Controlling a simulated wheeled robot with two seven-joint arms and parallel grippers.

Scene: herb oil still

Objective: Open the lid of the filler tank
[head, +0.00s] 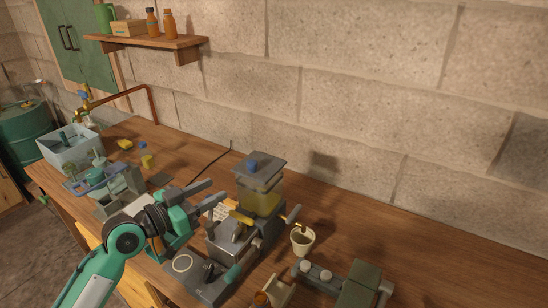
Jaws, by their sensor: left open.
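The filler tank (260,200) is a clear box with yellow liquid in its lower part. It stands on the filler machine near the middle of the head view. Its grey lid (270,166) lies flat across the top and carries a blue knob (252,163). My left gripper (222,195) is open, with nothing seen between its fingers. It is just left of the tank and lower than the lid, apart from the knob. My right gripper is not in view.
A cream cup (302,239) stands right of the filler, by its spout. A capping device with a green pad (360,286) is at the front right. A blue-grey bin (70,148) and yellow blocks (125,144) are at the left. The bench behind the tank is mostly clear.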

